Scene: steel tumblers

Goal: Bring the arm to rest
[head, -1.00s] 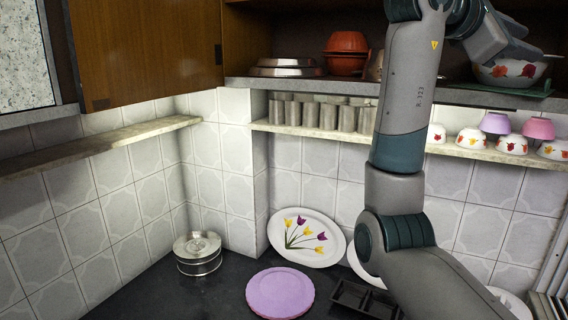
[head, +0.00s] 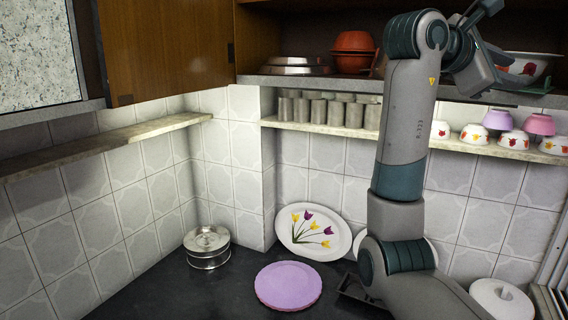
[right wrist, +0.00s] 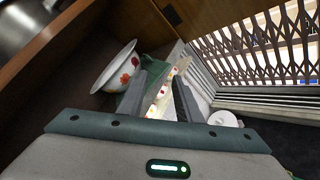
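My right arm (head: 406,120) stands upright in front of the shelves in the head view, bent at the top. My right gripper (head: 486,10) is at the upper right, partly cut by the frame edge. In the right wrist view its two fingers (right wrist: 160,85) are apart with nothing between them. Several steel tumblers (head: 318,110) stand in a row on the narrow wall shelf, left of the arm; the arm hides the shelf just right of them. My left gripper is not in view.
Floral bowls (head: 514,140) and pink cups (head: 540,124) line the shelf at right. A large floral bowl (right wrist: 114,66) sits near the right gripper. A steel tin (head: 207,247), purple plate (head: 288,286) and tulip platter (head: 314,232) are on the counter. An open cabinet door (head: 165,45) hangs left.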

